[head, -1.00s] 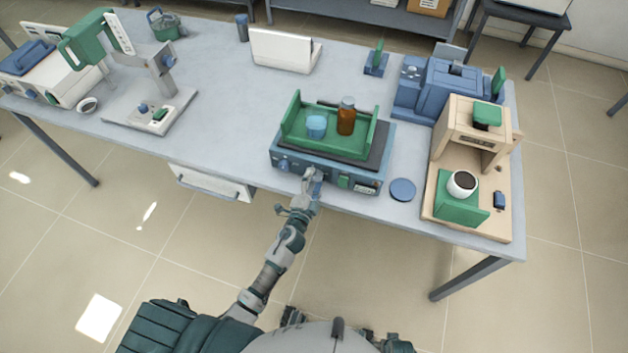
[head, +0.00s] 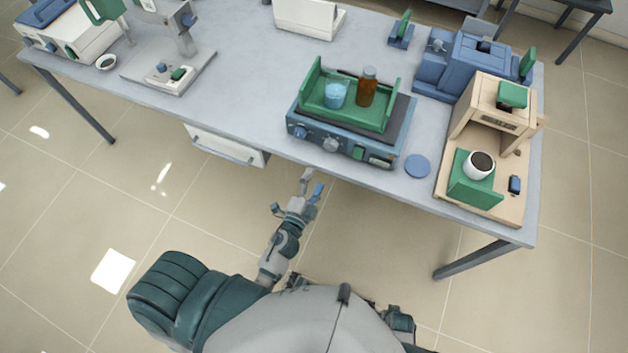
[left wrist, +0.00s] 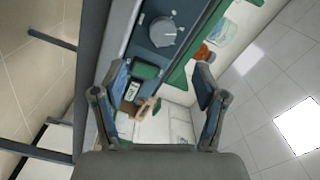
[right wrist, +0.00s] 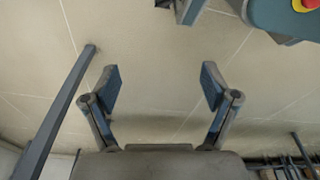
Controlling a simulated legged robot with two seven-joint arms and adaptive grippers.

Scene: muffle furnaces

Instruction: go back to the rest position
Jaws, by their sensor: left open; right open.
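My left gripper (head: 312,188) is open and empty in front of the table's front edge, apart from the blue device (head: 345,140) with a knob and a green tray. In the left wrist view the open fingers (left wrist: 160,95) frame the device's front, with its knob (left wrist: 163,32) above them. My right gripper (right wrist: 160,88) is open and empty over bare floor in the right wrist view. It is not seen in the head view.
The table (head: 240,90) has a front edge and a leg (head: 475,260) near my arms. The green tray (head: 318,85) holds a blue beaker (head: 335,94) and a brown bottle (head: 367,86). A beige machine (head: 485,140) with a cup stands at right. The floor before the table is clear.

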